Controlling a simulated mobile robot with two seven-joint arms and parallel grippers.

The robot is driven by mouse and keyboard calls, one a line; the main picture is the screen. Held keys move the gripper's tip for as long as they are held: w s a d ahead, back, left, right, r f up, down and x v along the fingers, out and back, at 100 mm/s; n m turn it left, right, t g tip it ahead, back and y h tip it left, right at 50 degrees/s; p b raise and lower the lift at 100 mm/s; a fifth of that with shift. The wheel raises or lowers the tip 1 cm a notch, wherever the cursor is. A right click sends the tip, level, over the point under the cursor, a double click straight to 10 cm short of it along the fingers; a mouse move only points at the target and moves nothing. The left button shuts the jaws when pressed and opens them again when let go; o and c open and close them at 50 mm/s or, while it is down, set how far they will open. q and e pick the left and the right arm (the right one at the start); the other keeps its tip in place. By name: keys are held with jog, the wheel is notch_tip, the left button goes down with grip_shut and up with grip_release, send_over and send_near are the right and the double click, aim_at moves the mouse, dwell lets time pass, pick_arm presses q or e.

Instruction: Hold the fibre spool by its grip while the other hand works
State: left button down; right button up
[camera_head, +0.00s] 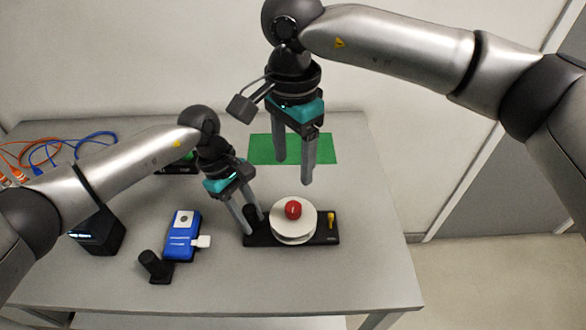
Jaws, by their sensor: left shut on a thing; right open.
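The fibre spool (282,226) is a white disc with a red knob (293,210) on top, on a black base plate (318,240). A black grip (252,212) stands at the left end of the plate. My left gripper (252,225) is shut on this grip, and its fingers partly hide it. A small yellow piece (331,220) stands at the right end of the plate. My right gripper (294,172) is open and empty, pointing down, above and behind the spool in the picture.
A green mat (323,150) lies at the back. To the left are a blue device (182,235) with a white plug (202,241), a black stand (155,267), a black box (100,235) and coiled orange and blue cables (75,146). The table front (260,285) is clear.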

aim_at(293, 206)
dwell(0.4)
notch_tip(293, 206, down, 12)
jog(key=m, duration=1.8)
grip_shut()
dwell(0.4)
